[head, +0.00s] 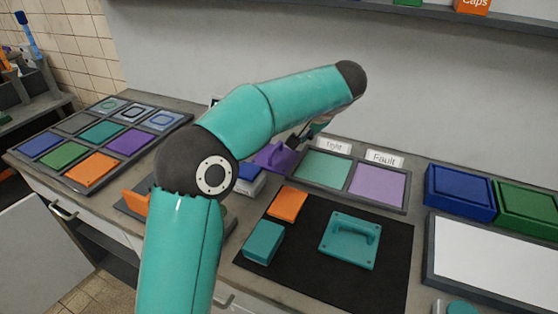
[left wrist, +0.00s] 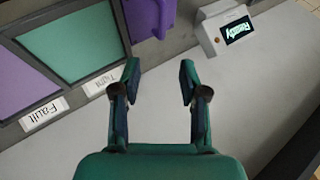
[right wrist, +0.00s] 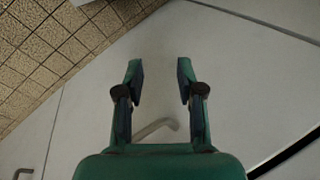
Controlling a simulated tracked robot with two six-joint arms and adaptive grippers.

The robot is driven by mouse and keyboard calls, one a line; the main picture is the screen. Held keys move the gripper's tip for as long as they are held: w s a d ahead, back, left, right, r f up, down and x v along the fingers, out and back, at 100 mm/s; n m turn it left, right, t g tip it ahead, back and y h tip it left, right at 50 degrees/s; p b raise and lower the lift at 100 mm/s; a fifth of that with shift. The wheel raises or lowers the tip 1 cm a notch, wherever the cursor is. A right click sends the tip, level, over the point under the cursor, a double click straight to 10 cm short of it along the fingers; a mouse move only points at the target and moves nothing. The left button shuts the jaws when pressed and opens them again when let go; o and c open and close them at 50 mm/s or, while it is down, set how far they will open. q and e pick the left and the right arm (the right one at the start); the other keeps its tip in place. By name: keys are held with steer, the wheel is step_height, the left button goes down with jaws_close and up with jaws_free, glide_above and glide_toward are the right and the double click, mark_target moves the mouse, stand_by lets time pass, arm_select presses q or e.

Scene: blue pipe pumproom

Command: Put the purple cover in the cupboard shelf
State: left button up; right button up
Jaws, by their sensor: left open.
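A purple cover with a raised handle (head: 272,157) sits at the back of the counter in the head view, partly hidden behind my left arm. Its purple edge also shows at the top of the left wrist view (left wrist: 150,14). My left gripper (left wrist: 161,76) is open and empty, with the purple piece ahead of its fingertips; in the head view it is mostly hidden by its own arm. My right gripper (right wrist: 160,74) is open and empty in front of pale cabinet fronts. An open cupboard space (head: 118,262) shows under the counter at the left.
A teal cover (head: 350,241) lies on a black mat (head: 312,275) with orange and teal blocks. A tray of coloured squares (head: 68,187) is at the left. Tight and Fault panels (head: 378,185) and blue and green boxes (head: 460,192) stand right. A Ready display (left wrist: 238,30) is near.

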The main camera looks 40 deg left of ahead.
arm_select(q)
glide_toward(276, 148)
steer(key=x, duration=0.3)
steer(key=shift+w+a, duration=0.1)
steer(key=shift+a, duration=0.05)
steer(key=shift+p+x, duration=0.55)
steer(key=shift+x, duration=2.6)
steer(key=shift+f, duration=0.1)
steer(key=shift+c, duration=0.3)
jaws_close()
